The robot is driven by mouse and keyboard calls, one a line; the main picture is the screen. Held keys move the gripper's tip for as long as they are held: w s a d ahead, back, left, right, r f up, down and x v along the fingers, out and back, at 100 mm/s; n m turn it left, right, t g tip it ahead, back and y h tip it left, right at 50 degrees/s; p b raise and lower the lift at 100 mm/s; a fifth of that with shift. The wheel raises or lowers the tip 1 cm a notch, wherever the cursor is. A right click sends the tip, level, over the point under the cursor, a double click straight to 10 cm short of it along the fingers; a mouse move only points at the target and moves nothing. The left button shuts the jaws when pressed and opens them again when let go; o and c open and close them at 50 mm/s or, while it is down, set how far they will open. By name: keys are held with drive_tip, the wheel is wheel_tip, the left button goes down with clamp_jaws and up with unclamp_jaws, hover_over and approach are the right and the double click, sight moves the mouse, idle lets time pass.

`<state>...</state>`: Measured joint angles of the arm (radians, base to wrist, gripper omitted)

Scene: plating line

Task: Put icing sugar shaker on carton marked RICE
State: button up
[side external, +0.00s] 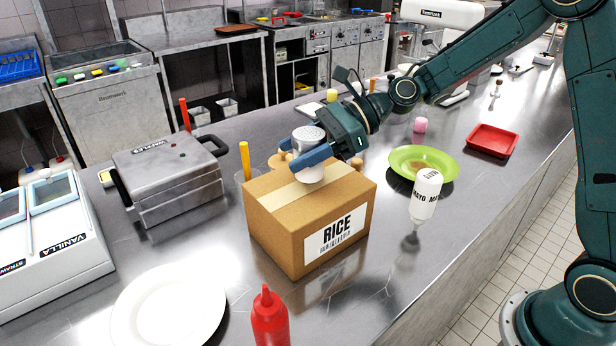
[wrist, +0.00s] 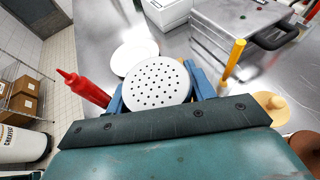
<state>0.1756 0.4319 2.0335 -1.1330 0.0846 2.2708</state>
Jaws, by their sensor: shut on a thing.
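In the wrist view the shaker's round holed lid (wrist: 157,82) fills the middle between the blue fingers (wrist: 158,98). The carton is hidden in the wrist view.
A waffle iron (side external: 168,172) stands left of the carton, with a white plate (side external: 168,308) and red squeeze bottle (side external: 269,318) in front. A green plate (side external: 440,163) and an upside-down mayo bottle (side external: 425,195) stand right. A yellow-handled utensil (side external: 245,160) is behind the carton.

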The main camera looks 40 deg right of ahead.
drive_tip(key=shift+f, duration=0.7)
drive_tip(key=shift+f, duration=0.15)
drive_tip(key=o, duration=1)
drive_tip(key=shift+o, duration=0.2)
drive_tip(key=shift+r, duration=0.2)
drive_tip(key=v, duration=1.2)
drive_tip(key=shift+s+f, duration=0.1)
